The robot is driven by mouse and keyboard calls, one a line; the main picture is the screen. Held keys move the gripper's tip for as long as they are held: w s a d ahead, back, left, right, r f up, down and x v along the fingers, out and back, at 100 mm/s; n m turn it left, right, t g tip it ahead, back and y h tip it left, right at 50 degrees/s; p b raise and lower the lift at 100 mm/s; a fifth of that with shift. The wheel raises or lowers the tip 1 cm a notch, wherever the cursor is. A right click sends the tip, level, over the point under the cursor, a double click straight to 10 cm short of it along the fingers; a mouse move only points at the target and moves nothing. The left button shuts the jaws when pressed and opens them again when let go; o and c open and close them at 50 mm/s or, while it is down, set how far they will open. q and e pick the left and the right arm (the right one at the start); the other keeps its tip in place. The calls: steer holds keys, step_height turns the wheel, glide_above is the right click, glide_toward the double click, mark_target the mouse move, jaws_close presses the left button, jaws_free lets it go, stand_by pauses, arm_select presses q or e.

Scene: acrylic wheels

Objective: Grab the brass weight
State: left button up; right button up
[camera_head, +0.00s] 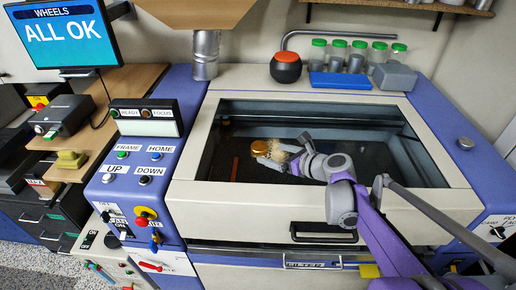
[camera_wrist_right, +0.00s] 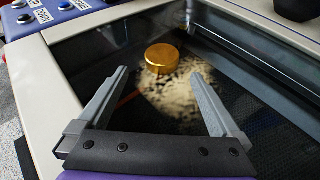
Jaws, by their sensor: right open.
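The brass weight (camera_head: 259,147) is a short gold cylinder inside the recessed dark bed of the machine. In the right wrist view, the weight (camera_wrist_right: 162,60) is beyond my fingertips, roughly centred between them, at the far end of a pale mottled patch (camera_wrist_right: 178,98). My right gripper (camera_head: 281,150) reaches in over the bed from the right, with its fingers pointing toward the weight. In the right wrist view, my right gripper (camera_wrist_right: 160,74) is open, with nothing between its fingers. My left gripper is not in view.
The bed has a raised cream frame (camera_head: 190,165) around it. A red strip (camera_head: 235,168) lies in the bed left of the weight. Behind stand a dark round pot with an orange top (camera_head: 286,67) and several green-lidded jars (camera_head: 337,56). A button panel (camera_head: 135,172) is at left.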

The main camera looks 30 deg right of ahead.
mark_target(264, 149)
steer(key=x, duration=0.5)
steer(key=shift+w+d+r, duration=0.1)
steer(key=shift+w+r, duration=0.05)
steer(key=shift+w, duration=0.25)
steer(key=shift+s, duration=0.1)
steer(key=shift+c, duration=0.6)
jaws_close()
